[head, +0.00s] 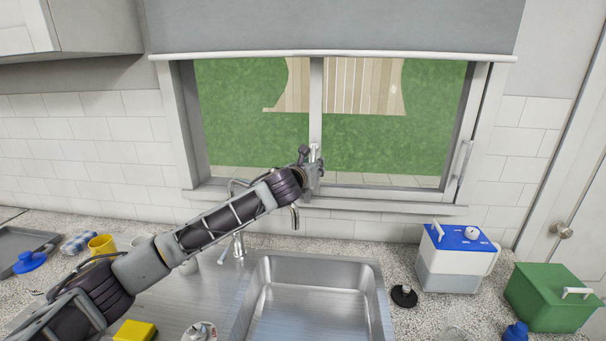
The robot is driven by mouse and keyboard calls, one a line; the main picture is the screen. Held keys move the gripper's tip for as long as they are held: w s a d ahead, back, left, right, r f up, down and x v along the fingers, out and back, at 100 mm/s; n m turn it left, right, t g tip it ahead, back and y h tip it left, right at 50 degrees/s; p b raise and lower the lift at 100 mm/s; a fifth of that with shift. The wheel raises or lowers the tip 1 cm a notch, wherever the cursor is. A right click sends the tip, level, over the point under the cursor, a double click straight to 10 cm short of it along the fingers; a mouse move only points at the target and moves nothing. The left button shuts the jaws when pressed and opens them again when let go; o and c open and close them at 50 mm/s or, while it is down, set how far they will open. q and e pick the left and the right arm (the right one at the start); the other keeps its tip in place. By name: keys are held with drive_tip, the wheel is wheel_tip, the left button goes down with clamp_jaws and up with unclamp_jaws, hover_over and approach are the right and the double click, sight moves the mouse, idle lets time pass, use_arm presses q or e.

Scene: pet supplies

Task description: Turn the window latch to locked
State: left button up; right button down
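The window (315,120) has a grey frame with a central upright. A small pale metal piece at the lower part of that upright, which looks like the latch (314,150), is mostly hidden by my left gripper (311,168). The gripper is right at the upright, above the sill. Its fingers are small and dark here, so I cannot tell whether they are open or shut, or whether they touch the latch. The latch's turn is not clear. A pale upright handle (463,160) is on the window's right side. My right gripper is not in view.
A tap (239,243) and steel sink (258,300) lie below the window, with my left arm passing over the drainer. A blue-and-white box (455,275) and green container (550,298) stand at right. A yellow cup (101,246) and yellow sponge (136,331) are at left.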

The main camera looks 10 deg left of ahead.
use_arm(q)
drive_tip(key=v, duration=1.1)
drive_tip(key=shift+s, duration=0.25)
drive_tip(key=shift+r, duration=0.1)
